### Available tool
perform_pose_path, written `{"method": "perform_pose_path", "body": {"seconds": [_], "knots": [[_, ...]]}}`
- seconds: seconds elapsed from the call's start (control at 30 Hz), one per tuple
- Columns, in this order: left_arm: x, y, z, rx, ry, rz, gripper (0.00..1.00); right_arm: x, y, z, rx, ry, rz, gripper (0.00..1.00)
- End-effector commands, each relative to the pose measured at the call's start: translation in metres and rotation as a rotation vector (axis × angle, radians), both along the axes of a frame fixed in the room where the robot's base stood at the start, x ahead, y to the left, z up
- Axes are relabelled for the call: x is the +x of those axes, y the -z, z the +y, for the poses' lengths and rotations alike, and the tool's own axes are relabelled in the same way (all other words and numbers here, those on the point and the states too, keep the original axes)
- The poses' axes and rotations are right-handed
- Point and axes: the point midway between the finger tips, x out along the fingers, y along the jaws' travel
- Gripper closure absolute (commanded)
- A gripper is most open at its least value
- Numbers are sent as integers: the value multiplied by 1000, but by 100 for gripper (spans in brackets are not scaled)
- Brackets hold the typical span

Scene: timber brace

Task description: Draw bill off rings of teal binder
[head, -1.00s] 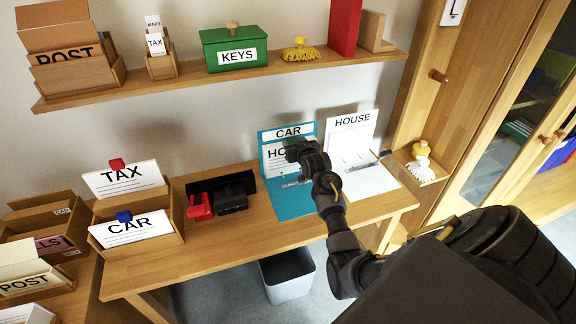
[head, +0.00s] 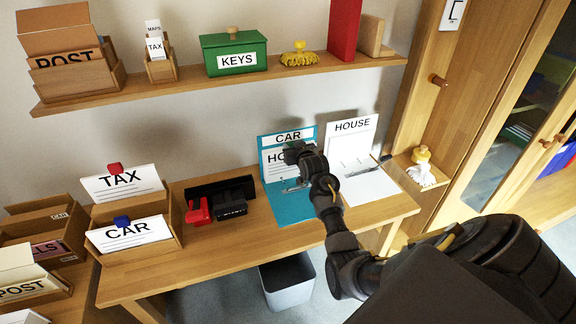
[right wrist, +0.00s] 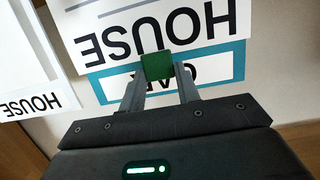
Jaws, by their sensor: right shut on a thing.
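The teal binder (head: 290,207) stands open on the desk, its upright cover labelled CAR and its teal base lying flat. A white bill (head: 272,161) headed HOUSE is in front of the cover. In the right wrist view the bill (right wrist: 122,22) hangs close to the fingers, with the CAR label partly hidden behind it. My right gripper (head: 291,151) is shut on the green tab (right wrist: 157,66) at the bill's top edge. The metal rings (head: 294,187) show at the bill's foot; my arm hides part of them, and I cannot tell whether the bill is still on them.
A white HOUSE binder (head: 367,184) stands open just to the right. A black and red hole punch (head: 230,204) is at the left, with TAX and CAR files (head: 130,232) beyond. A shelf (head: 190,92) runs above; a bin (head: 288,285) stands below.

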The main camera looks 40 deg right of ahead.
Motion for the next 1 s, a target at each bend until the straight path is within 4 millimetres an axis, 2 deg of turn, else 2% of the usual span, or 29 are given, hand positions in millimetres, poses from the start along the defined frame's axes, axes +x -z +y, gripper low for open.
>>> {"method": "perform_pose_path", "body": {"seconds": [1.0], "knots": [[-1, -7, 0, 0, 0, 1, 35, 0, -3, 0, -1, 0, -2, 100]]}}
